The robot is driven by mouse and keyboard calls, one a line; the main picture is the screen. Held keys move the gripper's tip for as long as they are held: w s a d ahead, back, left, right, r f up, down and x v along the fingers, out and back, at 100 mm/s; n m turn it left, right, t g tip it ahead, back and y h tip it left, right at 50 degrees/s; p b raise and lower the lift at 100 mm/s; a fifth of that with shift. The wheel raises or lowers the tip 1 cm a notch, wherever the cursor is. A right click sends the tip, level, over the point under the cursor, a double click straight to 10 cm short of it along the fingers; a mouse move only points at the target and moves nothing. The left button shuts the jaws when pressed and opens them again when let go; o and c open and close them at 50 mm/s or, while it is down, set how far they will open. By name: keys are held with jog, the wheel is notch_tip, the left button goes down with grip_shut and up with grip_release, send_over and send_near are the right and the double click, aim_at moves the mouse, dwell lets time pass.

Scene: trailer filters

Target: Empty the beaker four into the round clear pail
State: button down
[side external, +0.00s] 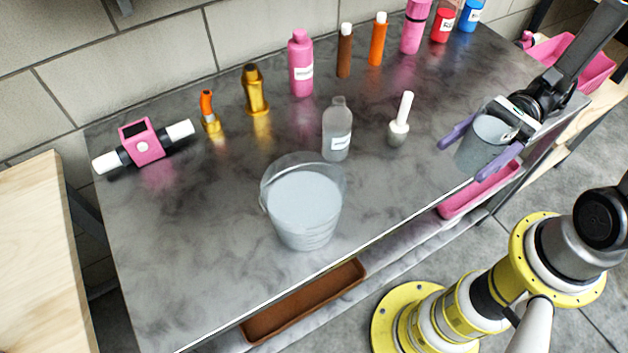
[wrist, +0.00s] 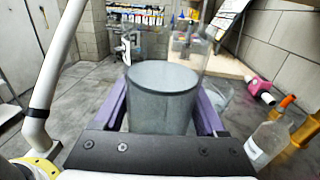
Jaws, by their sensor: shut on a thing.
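A clear beaker (side external: 482,140) with grey contents is between the purple fingers of my gripper (side external: 466,158), near the counter's right front edge. My gripper is shut on it. In the wrist view, the beaker (wrist: 162,98) fills the middle between both fingers and looks roughly upright, with its contents level. I cannot tell how high it is above the counter. The round clear pail (side external: 303,205) stands on the counter left of my gripper, apart from it, and holds pale grey contents. Any label on the beaker is not visible.
A clear labelled bottle (side external: 337,130) stands just behind the pail, and a white-handled pestle (side external: 400,120) stands between pail and gripper. Several bottles line the back, including a pink one (side external: 301,65). A pink device (side external: 142,143) lies at left. The counter's front left is clear.

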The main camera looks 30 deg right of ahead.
jog(key=a, duration=2.2)
notch_tip(320, 180, down, 14)
jog(key=shift+s+r, duration=0.1)
notch_tip(320, 180, up, 9)
jog(key=w+m, duration=0.2)
jog(key=m, duration=0.4)
jog(key=shift+w+a+r+m, duration=0.15)
jog(key=shift+w+r+m, duration=0.05)
jog(key=shift+w+m, duration=0.2)
jog(key=shift+w+f+m, duration=0.1)
jog(key=shift+w+m, duration=0.1)
jog(key=shift+m, duration=0.1)
jog(key=shift+r+m, duration=0.5)
jog(key=shift+m, duration=0.3)
dwell(0.5)
